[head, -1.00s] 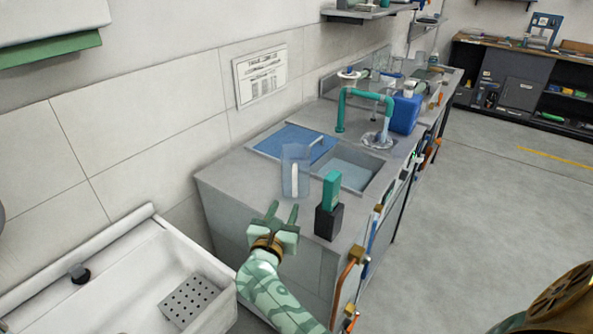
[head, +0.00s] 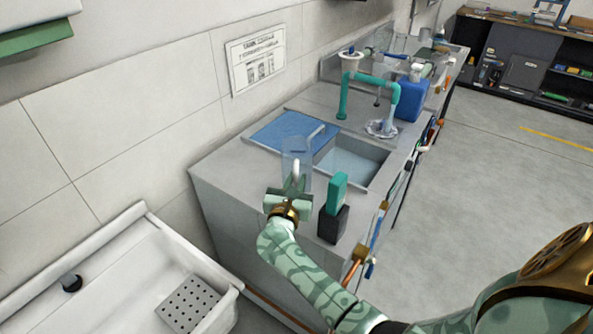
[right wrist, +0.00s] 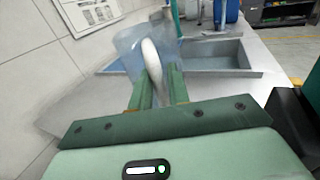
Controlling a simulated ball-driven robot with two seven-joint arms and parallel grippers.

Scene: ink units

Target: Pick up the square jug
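The square jug (head: 297,150) is clear and bluish with a pale upright handle. It stands upright on the grey counter, in front of the blue panel and beside the sink basin. My right gripper (head: 293,184) is at its near side, fingers pointing at the handle. In the right wrist view, the jug (right wrist: 132,46) stands just beyond the fingertips. Its white handle (right wrist: 153,62) lies between the two green fingers of my right gripper (right wrist: 159,85), which are apart; I see no clear grip. My left gripper is not in view.
A black holder (head: 332,225) with a teal block (head: 337,192) stands close right of my gripper. A teal tap (head: 371,80) and blue canister (head: 411,101) are behind the sink basin (head: 352,163). A white trough (head: 150,262) is at the lower left.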

